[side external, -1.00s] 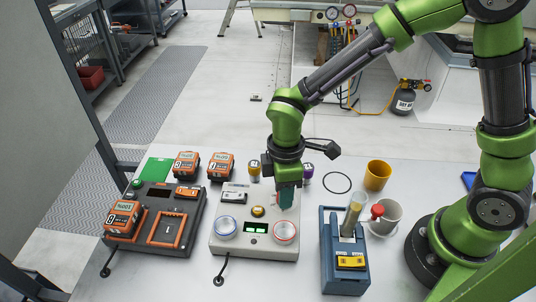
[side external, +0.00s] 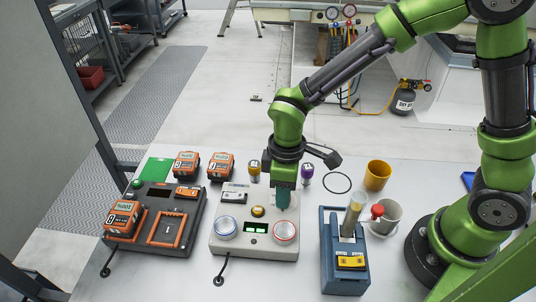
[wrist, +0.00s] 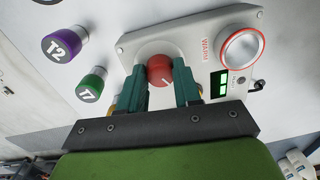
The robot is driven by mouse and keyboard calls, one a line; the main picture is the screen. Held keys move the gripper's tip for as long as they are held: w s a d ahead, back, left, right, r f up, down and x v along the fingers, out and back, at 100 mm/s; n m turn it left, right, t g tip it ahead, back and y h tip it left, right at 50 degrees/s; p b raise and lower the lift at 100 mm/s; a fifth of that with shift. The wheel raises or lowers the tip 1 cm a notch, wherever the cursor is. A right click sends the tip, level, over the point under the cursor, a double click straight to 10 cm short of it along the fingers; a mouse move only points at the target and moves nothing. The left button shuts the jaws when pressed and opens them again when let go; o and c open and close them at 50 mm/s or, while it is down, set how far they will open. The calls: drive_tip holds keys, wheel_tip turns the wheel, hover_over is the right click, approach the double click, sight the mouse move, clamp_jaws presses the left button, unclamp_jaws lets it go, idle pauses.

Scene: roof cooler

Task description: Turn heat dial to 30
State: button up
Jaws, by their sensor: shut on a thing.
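The control box (side external: 232,243) is pale grey and stands on the bench in the side external view. Its heat dial looks to be the red round knob (wrist: 159,70) with a white pointer line, seen in the wrist view. My gripper (wrist: 160,84) has its teal fingers on both sides of this knob and is shut on it. In the side external view my gripper (side external: 283,203) points down at the box's back right and hides the knob. A green display (wrist: 219,84) is lit, but its digits are too small to read.
The box also has a red-ringed round cup (side external: 285,230), a blue-ringed one (side external: 226,227) and a yellow button (side external: 258,211). A purple-topped vial (side external: 307,172) stands close behind my gripper. A blue rack (side external: 336,270) is at the right, a dark charger (side external: 165,225) at the left.

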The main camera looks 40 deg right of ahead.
drive_tip(key=o, duration=1)
drive_tip(key=shift+o, duration=0.2)
drive_tip(key=shift+r, duration=0.15)
wheel_tip(320, 180, up, 17)
drive_tip(key=shift+w+d, duration=0.2)
drive_tip(key=shift+d, duration=0.05)
drive_tip(key=shift+f, duration=0.2)
drive_tip(key=s+d+r+m+t, duration=0.1)
drive_tip(key=s+d+m+t, duration=0.2)
drive_tip(key=d+m, duration=0.3)
drive_tip(key=s+d+r+m+t+y, duration=0.1)
drive_tip(key=s+d+m+t, duration=0.3)
drive_tip(key=d, duration=0.4)
drive_tip(key=shift+s+r+m+y, duration=0.3)
drive_tip(key=shift+s+m, duration=0.25)
drive_tip(key=shift+m, duration=0.55)
